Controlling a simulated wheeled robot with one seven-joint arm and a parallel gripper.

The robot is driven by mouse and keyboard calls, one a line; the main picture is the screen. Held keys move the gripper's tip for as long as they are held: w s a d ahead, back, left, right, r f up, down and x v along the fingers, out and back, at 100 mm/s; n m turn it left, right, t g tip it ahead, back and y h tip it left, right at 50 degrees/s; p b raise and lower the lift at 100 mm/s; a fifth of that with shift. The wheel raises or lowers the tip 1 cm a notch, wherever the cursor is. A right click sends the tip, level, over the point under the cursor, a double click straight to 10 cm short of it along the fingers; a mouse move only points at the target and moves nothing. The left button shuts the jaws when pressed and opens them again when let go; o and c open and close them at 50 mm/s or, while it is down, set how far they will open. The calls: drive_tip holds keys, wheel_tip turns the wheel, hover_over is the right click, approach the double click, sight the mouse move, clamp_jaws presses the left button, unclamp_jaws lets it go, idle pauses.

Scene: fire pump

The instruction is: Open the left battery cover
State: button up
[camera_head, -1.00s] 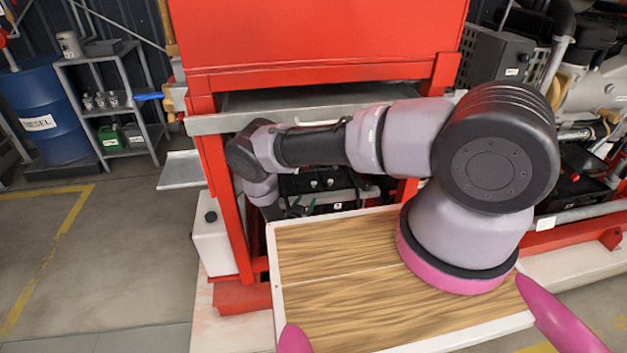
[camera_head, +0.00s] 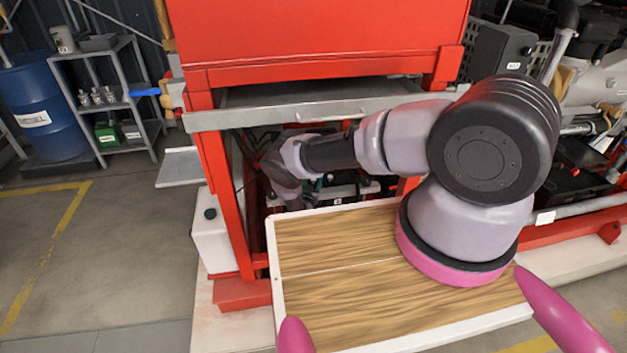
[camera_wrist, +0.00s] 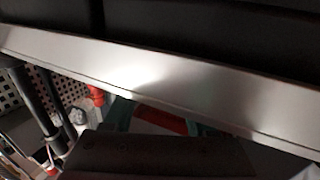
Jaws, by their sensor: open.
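In the head view, black battery parts (camera_head: 348,190) with a small white label show behind my arm, inside the red frame. I cannot make out the left battery cover for certain. My gripper (camera_wrist: 162,122) shows in the wrist view as a dark body with two teal fingers, spread apart. A red piece (camera_wrist: 160,119) is visible between them; I cannot tell whether it touches them. A bright metal strip (camera_wrist: 140,75) crosses the wrist view and hides the fingertips. Black surfaces (camera_wrist: 190,22) lie beyond it. In the head view my wrist mostly hides the gripper.
A grey metal shelf (camera_head: 300,112) under the red tank (camera_head: 320,35) overhangs my arm closely. A red upright (camera_head: 222,200) and a white container (camera_head: 210,235) stand at left. A wood-topped panel (camera_head: 340,290) lies in front. Cables and a perforated plate (camera_wrist: 45,82) show in the wrist view.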

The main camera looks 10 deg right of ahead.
drive_tip(key=shift+w+d, duration=0.1)
drive_tip(key=shift+w, duration=0.1)
clamp_jaws()
idle(1.4)
